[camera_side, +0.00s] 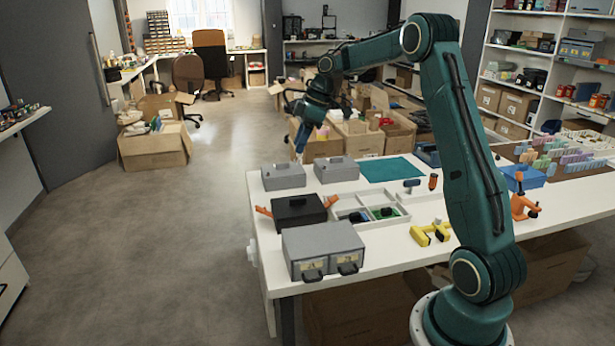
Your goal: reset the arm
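My gripper (300,142) hangs at the end of my green arm, beyond the far left part of the white table (400,235). It points down and is small in the view. I cannot tell whether its fingers are apart or together, and no held thing can be made out. My arm reaches up from its base at the front right, bends at the top and extends to the left.
Two grey boxes (284,177), a black box (298,211), a grey two-drawer unit (322,248), a divided tray (367,212) and a yellow part (431,233) stand on the table. A teal mat (390,169) lies bare. Open cartons (155,147) stand on the floor.

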